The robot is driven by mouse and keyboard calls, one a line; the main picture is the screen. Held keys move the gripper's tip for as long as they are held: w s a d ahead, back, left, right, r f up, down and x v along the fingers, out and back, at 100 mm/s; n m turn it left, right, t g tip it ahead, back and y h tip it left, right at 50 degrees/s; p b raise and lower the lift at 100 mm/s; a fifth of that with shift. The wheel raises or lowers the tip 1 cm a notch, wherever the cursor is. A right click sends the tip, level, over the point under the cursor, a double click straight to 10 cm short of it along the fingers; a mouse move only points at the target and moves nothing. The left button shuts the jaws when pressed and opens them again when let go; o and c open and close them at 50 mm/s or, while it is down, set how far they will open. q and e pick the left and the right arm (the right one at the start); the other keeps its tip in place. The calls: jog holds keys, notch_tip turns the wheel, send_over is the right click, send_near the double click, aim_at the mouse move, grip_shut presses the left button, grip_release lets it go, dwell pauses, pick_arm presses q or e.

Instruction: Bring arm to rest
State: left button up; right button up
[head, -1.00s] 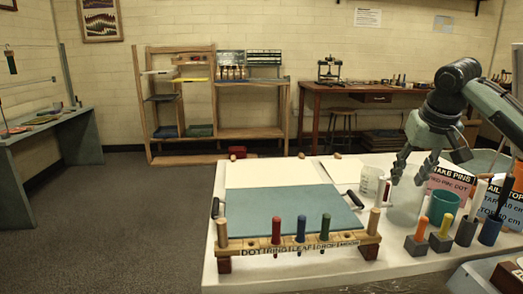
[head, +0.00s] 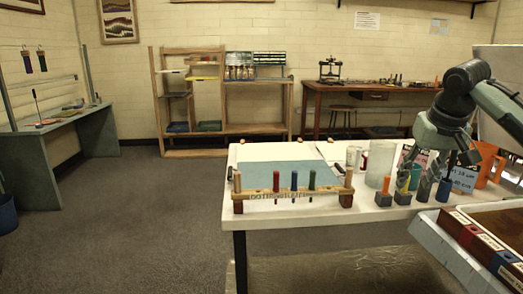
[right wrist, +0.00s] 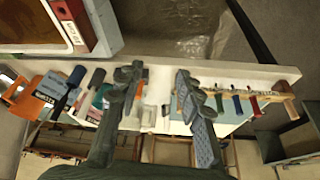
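My right gripper (head: 417,178) hangs fingers-down over the right part of the white table (head: 290,218), in front of the short coloured pegs in grey blocks. In the right wrist view its two fingers (right wrist: 158,82) are spread apart with nothing between them. In the head view the fingers overlap the pegs, and I cannot tell whether they touch. My left gripper is in neither view.
A wooden rack (head: 290,193) with coloured-handled tools stands at the table's front edge. A blue-grey sheet (head: 288,176) lies behind it. A clear cylinder (head: 380,164) and an orange jug (head: 486,163) stand near my gripper. A tray (head: 450,250) is at lower right.

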jog(key=s+a+f+n, duration=0.1)
jog(key=a+f, duration=0.2)
jog(key=f, duration=0.9)
jog(key=a+f+y, duration=0.1)
jog(key=a+f, duration=0.1)
jog(key=f, duration=0.9)
jog(key=s+a+f+n, duration=0.1)
jog(key=a+f, duration=0.2)
jog(key=f, duration=0.9)
jog(key=s+d+f+g, duration=0.1)
jog(key=s+f, duration=1.2)
jog(key=s, duration=0.2)
jog(key=s+d+f+n+g+h, duration=0.1)
jog(key=s+f, duration=1.2)
jog(key=s, duration=0.2)
jog(key=shift+s+h, duration=0.3)
jog(key=shift+s, duration=0.1)
